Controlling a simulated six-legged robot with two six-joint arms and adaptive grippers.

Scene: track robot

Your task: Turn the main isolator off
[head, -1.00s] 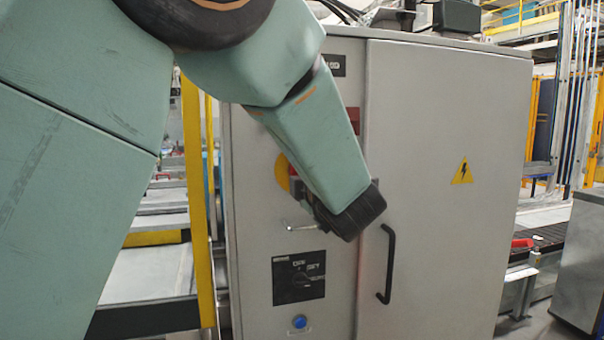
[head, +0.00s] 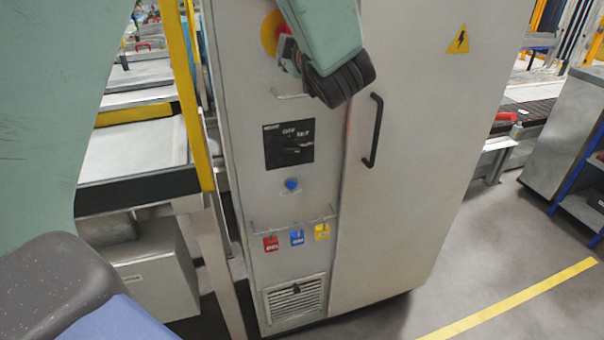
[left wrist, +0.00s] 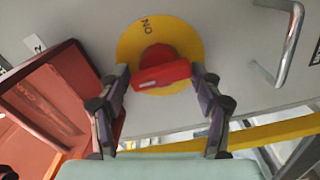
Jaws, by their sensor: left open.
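The main isolator is a red rotary handle (left wrist: 160,72) on a round yellow disc (left wrist: 190,42), set in the grey cabinet's face. The letters "ON" show on the disc, above the handle in the left wrist view. The handle's bar lies nearly level there, slightly tilted. My left gripper (left wrist: 158,78) is open, with one finger on each side of the handle; I cannot tell if either touches it. In the head view the yellow disc (head: 270,32) shows only partly, with my left wrist to its right hiding most of the gripper. My right gripper is not in view.
A metal bar handle (head: 292,96) sits below the disc, above a black panel (head: 289,145) and a blue button (head: 291,184). Coloured tags hang lower. A black door handle (head: 374,130) is close right of my wrist. A red open box (left wrist: 60,95) is left of the gripper.

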